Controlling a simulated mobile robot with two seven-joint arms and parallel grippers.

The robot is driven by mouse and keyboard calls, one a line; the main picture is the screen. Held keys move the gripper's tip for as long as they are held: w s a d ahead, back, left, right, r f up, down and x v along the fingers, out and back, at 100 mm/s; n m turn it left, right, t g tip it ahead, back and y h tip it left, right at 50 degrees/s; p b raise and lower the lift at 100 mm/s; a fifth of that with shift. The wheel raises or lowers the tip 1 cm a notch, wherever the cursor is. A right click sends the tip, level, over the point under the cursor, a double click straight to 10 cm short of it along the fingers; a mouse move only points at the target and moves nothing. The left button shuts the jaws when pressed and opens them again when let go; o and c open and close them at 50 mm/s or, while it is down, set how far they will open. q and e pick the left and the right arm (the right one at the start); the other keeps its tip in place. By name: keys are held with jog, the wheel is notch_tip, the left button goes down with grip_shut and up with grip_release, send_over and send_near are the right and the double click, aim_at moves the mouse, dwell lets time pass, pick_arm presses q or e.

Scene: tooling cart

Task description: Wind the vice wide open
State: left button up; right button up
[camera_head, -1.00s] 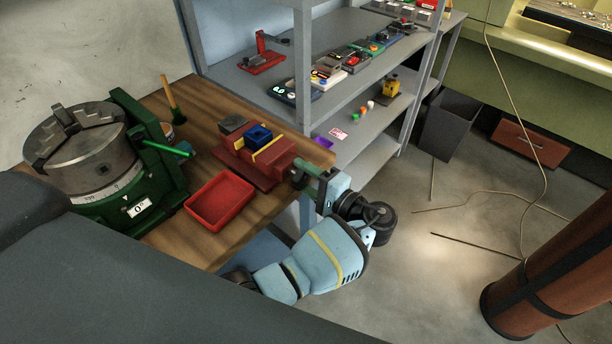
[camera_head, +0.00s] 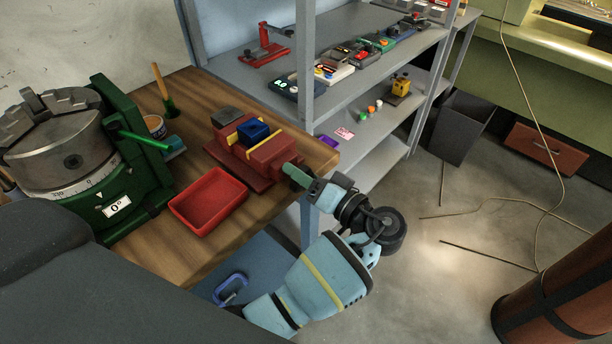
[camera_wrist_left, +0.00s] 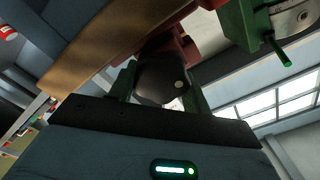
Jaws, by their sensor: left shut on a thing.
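The red vice (camera_head: 262,171) stands at the right end of the wooden bench top. A blue block (camera_head: 253,131) sits in its top between yellow strips. My left gripper (camera_head: 292,176) is at the vice's right end, its green fingers beside the screw end. In the left wrist view, the fingers (camera_wrist_left: 160,88) are closed around a dark rounded handle part (camera_wrist_left: 165,72) in front of the red vice body (camera_wrist_left: 180,40). Most of the handle is hidden in the head view. My right gripper is not in view.
A red tray (camera_head: 208,201) lies left of the vice. A green-based chuck (camera_head: 66,157) with a green lever stands farther left. A shelf rack (camera_head: 318,110) with small devices stands behind the vice. A blue clamp (camera_head: 230,289) lies below the bench top. Open floor is to the right.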

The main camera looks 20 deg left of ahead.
pick_arm(q)
jog(key=shift+a+r+n+b, duration=0.1)
jog(key=shift+r+n+b, duration=0.2)
jog(key=shift+n, duration=0.3)
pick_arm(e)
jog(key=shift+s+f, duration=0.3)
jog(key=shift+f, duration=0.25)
pick_arm(q)
jog(key=shift+w, duration=0.1)
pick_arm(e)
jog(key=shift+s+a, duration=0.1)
pick_arm(q)
jog(key=o, duration=1)
jog(key=shift+f, duration=0.15)
jog(key=shift+c, duration=0.2)
jog(key=shift+f, duration=0.1)
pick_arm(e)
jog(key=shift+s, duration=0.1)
